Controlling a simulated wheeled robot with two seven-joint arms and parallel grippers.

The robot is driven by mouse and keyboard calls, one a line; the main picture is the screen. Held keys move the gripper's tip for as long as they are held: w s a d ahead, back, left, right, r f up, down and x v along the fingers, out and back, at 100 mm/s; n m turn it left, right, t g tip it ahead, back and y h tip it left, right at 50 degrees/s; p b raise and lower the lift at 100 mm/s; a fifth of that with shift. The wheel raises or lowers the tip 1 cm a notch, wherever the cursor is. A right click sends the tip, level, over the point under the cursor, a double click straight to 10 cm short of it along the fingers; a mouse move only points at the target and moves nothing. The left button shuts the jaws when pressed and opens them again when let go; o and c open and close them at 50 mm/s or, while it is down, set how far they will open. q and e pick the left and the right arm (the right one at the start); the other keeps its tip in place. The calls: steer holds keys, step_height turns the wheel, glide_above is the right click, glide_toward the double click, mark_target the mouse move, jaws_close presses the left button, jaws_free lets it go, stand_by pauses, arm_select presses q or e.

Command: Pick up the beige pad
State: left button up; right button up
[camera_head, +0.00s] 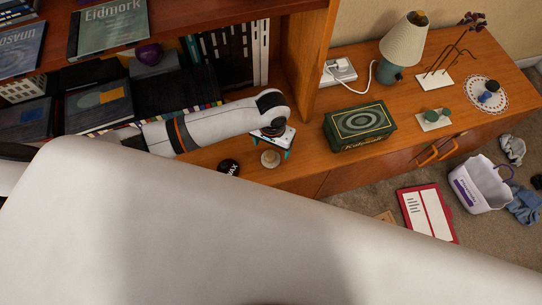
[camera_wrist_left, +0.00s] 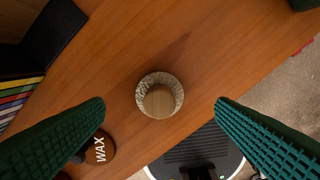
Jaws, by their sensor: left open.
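The beige pad (camera_head: 270,159) is a small round pad on the wooden top of the low cabinet, near its front edge. In the left wrist view the beige pad (camera_wrist_left: 160,95) shows a speckled rim and a round wooden knob on top. My left gripper (camera_head: 270,143) is over this part of the cabinet top. In the left wrist view its green ribbed fingers (camera_wrist_left: 160,106) are spread wide, one to each side of the pad in the picture, with nothing between them. The pad appears apart from both fingers. My right gripper is not in view.
A dark WAX tin (camera_wrist_left: 99,148) lies close by, partly behind one finger; the head view shows it too (camera_head: 229,167). A dark green tin box (camera_head: 360,128) stands to the right. Shelves of books (camera_head: 230,52) rise behind. The wood around the pad is mostly clear.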

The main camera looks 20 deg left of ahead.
mark_target(271, 155)
arm_select(q)
steer(key=f, duration=0.2)
steer(key=shift+s+f, duration=0.25)
steer(key=shift+f, duration=0.1)
step_height(271, 155, down, 2)
steer(key=shift+s+a+f+b, duration=0.1)
steer(key=shift+f+b, duration=0.05)
steer(key=shift+b, duration=0.25)
steer(key=shift+f, duration=0.3)
steer(key=c, duration=1.1)
steer(key=shift+o, duration=0.2)
steer(key=shift+r, duration=0.2)
step_height(271, 155, up, 10)
steer(key=shift+f+p, duration=0.15)
steer(key=shift+p, duration=0.8)
steer(key=o, duration=0.4)
steer(key=c, duration=0.3)
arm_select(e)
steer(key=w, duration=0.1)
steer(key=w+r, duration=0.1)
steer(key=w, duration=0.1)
